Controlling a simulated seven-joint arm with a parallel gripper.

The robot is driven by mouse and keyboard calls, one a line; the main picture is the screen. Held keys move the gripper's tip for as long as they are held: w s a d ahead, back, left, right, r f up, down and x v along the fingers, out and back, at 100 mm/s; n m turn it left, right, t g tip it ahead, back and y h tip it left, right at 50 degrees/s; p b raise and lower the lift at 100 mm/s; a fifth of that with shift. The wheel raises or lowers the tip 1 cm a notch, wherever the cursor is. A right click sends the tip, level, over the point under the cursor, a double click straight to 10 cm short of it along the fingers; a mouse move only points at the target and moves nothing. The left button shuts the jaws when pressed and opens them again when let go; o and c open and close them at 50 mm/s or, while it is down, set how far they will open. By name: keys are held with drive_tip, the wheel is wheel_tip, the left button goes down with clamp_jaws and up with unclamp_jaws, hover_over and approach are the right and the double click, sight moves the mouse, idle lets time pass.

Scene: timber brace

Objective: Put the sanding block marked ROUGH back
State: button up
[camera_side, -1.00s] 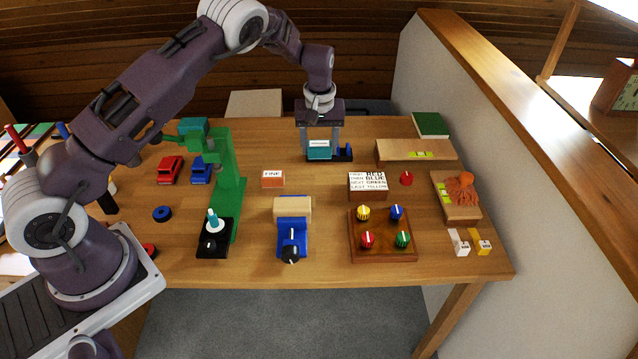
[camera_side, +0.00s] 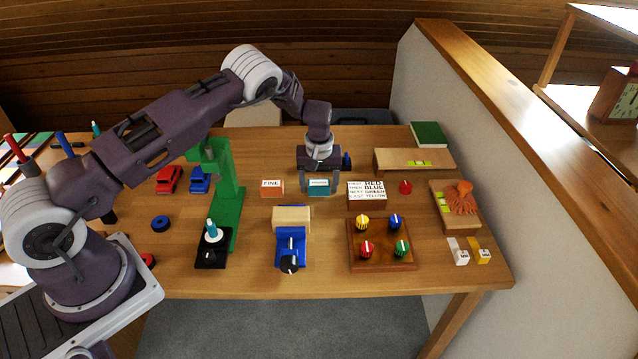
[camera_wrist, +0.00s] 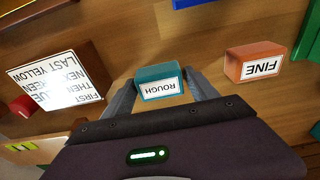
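The teal sanding block marked ROUGH (camera_side: 318,187) is between the fingers of my gripper (camera_side: 319,182), low over the table or on it; I cannot tell whether it touches the wood. In the wrist view the ROUGH block (camera_wrist: 159,84) has a finger close against each side, and my gripper (camera_wrist: 160,82) looks shut on it. The orange block marked FINE (camera_side: 271,188) sits to its left in the side view, with a clear gap. It also shows at the right in the wrist view (camera_wrist: 254,62).
A sign block with colour words (camera_side: 367,192) stands close to the right of the ROUGH block. A blue vise-like tool (camera_side: 291,252) and a board of coloured knobs (camera_side: 382,256) are in front. A green stand (camera_side: 226,190) is at left; a small blue thing (camera_side: 347,160) is behind my gripper.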

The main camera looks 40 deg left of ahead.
drive_tip(key=shift+o, duration=0.6)
drive_tip(key=shift+r, duration=0.1)
wheel_tip(320, 180, up, 13)
drive_tip(key=s+d, duration=0.1)
wheel_tip(320, 180, up, 9)
hover_over(319, 187)
drive_tip(key=s+d, duration=0.2)
drive_tip(key=s, duration=0.1)
drive_tip(key=s+d+r+m+t+h, duration=0.2)
drive_tip(key=s+d+r+m, duration=0.15)
drive_tip(key=s+r, duration=0.75)
drive_tip(key=s+d+r+m+t, duration=0.1)
drive_tip(key=s+r, duration=0.2)
drive_tip(key=s, duration=0.3)
drive_tip(key=s+d+r+m, duration=0.1)
drive_tip(key=s+d+r, duration=0.15)
drive_tip(key=s, duration=0.25)
drive_tip(key=s+f+m+t+y, duration=0.1)
drive_tip(key=s+f+m, duration=0.1)
drive_tip(key=s, duration=1.1)
drive_tip(key=shift+m+t, duration=0.3)
drive_tip(key=shift+m, duration=0.45)
